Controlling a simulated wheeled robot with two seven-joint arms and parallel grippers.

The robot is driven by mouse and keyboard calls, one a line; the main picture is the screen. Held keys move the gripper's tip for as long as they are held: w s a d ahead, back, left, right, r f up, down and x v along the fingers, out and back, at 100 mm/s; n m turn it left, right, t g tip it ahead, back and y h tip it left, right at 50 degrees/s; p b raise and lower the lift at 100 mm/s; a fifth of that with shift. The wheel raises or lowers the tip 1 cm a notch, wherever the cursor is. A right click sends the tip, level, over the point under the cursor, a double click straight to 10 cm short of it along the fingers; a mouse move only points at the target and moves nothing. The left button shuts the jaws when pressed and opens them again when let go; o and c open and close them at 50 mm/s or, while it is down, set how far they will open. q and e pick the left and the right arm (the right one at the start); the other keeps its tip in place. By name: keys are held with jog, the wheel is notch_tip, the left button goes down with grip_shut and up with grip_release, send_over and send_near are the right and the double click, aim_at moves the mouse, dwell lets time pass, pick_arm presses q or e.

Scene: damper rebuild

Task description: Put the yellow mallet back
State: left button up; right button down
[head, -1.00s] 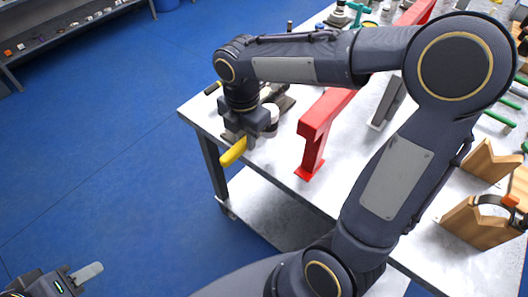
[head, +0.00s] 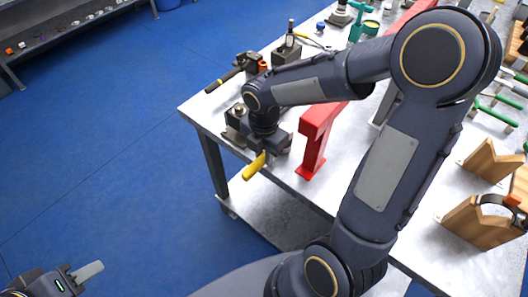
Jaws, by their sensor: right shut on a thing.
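The yellow mallet (head: 253,167) shows as a yellow bar that sticks out below my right gripper (head: 264,152). The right gripper is shut on it, at the table's near left edge. The rest of the mallet is hidden by the gripper and wrist. My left gripper (head: 86,272) is at the bottom left over the blue floor, far from the mallet. Whether its jaws are open or shut is unclear.
The metal table (head: 203,109) holds a red beam stand (head: 314,142) just right of the gripper. A black-handled tool (head: 224,80) lies behind. Wooden V-blocks (head: 480,222) and green-handled tools (head: 497,115) are at the right. My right arm spans the table.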

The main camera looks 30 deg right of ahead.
aim_at(264, 155)
jog(key=shift+f, duration=0.15)
jog(key=c, duration=1.3)
grip_release()
notch_tip(264, 155, up, 12)
jog(key=shift+r+p, duration=0.2)
jog(key=shift+p, duration=0.35)
